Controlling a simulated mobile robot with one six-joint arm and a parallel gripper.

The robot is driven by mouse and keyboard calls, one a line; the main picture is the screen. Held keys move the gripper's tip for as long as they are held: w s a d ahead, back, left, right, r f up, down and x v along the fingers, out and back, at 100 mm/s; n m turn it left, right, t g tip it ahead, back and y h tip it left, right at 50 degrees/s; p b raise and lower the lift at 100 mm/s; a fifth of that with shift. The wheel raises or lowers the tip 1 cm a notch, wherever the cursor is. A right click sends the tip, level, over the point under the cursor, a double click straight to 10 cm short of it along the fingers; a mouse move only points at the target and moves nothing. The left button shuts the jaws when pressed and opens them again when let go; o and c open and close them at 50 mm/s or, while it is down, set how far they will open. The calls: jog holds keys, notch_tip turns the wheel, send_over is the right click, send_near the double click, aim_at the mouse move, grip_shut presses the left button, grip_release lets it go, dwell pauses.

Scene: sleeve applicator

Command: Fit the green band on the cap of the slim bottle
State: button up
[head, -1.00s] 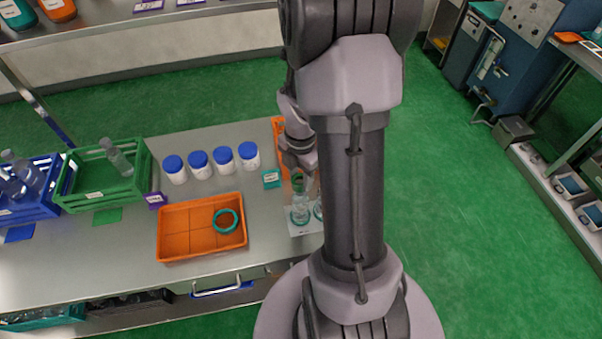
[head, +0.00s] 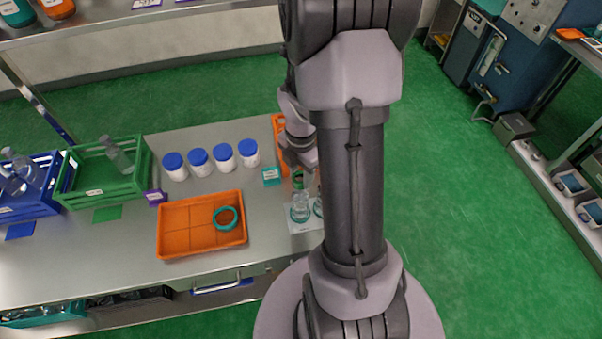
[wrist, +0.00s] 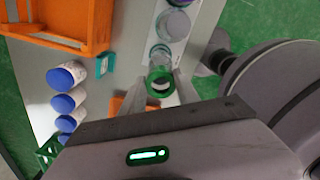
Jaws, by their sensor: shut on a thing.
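My gripper (wrist: 160,88) is shut on the green band (wrist: 159,76), which lies between its fingertips in the wrist view. In the head view the band (head: 297,180) shows as a small green patch under my gripper. A clear bottle (wrist: 160,54) stands by the band on a white sheet; in the head view it (head: 299,211) is partly behind my arm. Something pale shows inside the band. I cannot tell whether the band is around a cap or only above it.
More clear glassware (wrist: 174,24) stands close by on the sheet. An orange tray (head: 185,240) holds a teal ring (head: 225,218). Several blue-lidded white jars (head: 223,160), a teal card (head: 271,177), a green crate (head: 75,190) and a blue crate (head: 35,207) are on the table.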

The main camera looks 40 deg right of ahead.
dwell(0.3)
jog(key=shift+f+b, duration=1.15)
jog(key=shift+f, duration=0.3)
jog(key=o, duration=1.8)
notch_tip(320, 180, up, 11)
jog(key=p, duration=0.9)
jog(key=shift+p, duration=0.4)
